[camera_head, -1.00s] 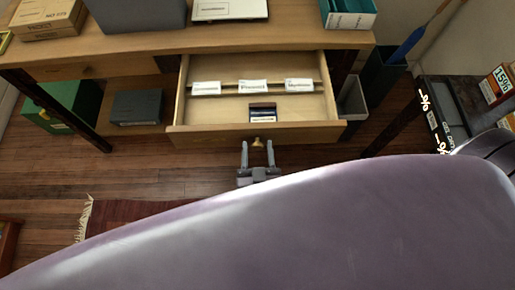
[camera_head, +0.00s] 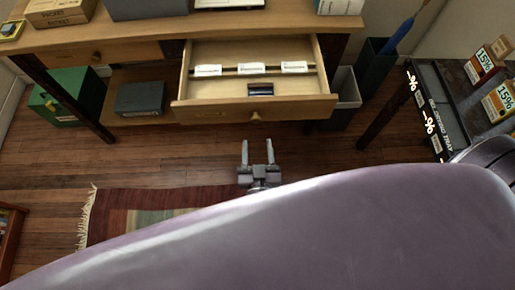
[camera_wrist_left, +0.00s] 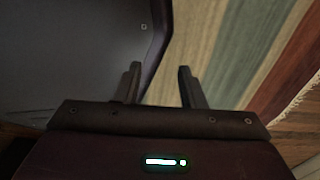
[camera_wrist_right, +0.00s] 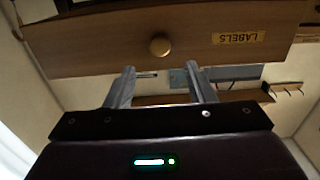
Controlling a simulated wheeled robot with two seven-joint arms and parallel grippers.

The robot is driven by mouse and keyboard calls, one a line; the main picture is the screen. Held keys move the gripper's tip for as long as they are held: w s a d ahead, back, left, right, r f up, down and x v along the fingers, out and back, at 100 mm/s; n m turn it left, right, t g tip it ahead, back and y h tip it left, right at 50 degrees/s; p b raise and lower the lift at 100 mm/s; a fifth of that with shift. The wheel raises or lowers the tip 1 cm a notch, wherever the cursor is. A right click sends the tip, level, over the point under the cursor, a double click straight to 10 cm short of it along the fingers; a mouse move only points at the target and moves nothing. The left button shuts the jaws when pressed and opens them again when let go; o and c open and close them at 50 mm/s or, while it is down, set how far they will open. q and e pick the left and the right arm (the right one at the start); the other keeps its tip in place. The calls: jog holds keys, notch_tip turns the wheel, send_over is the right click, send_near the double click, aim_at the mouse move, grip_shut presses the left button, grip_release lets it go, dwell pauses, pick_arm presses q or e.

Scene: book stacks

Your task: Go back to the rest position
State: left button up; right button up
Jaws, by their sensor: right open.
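My right gripper (camera_head: 258,160) is open and empty, a little in front of the pulled-out desk drawer (camera_head: 215,111). In the right wrist view its two fingers (camera_wrist_right: 160,88) stand apart below the drawer front with its round knob (camera_wrist_right: 160,46) and a "LABELS" plate; a gap shows between fingers and knob. The drawer holds several white label cards (camera_head: 252,69) and a small dark item (camera_head: 260,89). My left gripper (camera_wrist_left: 158,85) shows only in the left wrist view. Its fingers are apart with nothing between them, above the rug and beside a dark panel.
A striped rug (camera_head: 120,210) lies on the wooden floor. A green box (camera_head: 72,95) and a grey box (camera_head: 140,98) are under the desk (camera_head: 150,35). Bins (camera_head: 372,65) stand right of the drawer. A dark rack with "15%" signs (camera_head: 508,100) is at the right.

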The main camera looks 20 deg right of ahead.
jog(key=s+d+f+n+g+y+p, duration=0.1)
jog(key=s+d+f+n+g+y, duration=0.15)
jog(key=f, duration=0.85)
jog(key=s+d+f+n+g+y, duration=0.1)
jog(key=s+d+f+n+g, duration=0.2)
jog(key=f, duration=0.8)
pick_arm(q)
jog(key=shift+w+d+r+p, duration=0.2)
jog(key=shift+w+r+p, duration=0.35)
jog(key=shift+w+r, duration=0.55)
pick_arm(e)
jog(key=s+d+f+g, duration=0.3)
jog(key=s+f+g, duration=0.2)
jog(key=s, duration=0.5)
jog(key=s+d+f+g+y, duration=0.1)
jog(key=s+d+f+g, duration=0.2)
jog(key=s+f+g, duration=0.3)
jog(key=s+f, duration=0.3)
jog(key=s, duration=0.2)
jog(key=shift+d+f, duration=0.25)
jog(key=shift+d, duration=0.15)
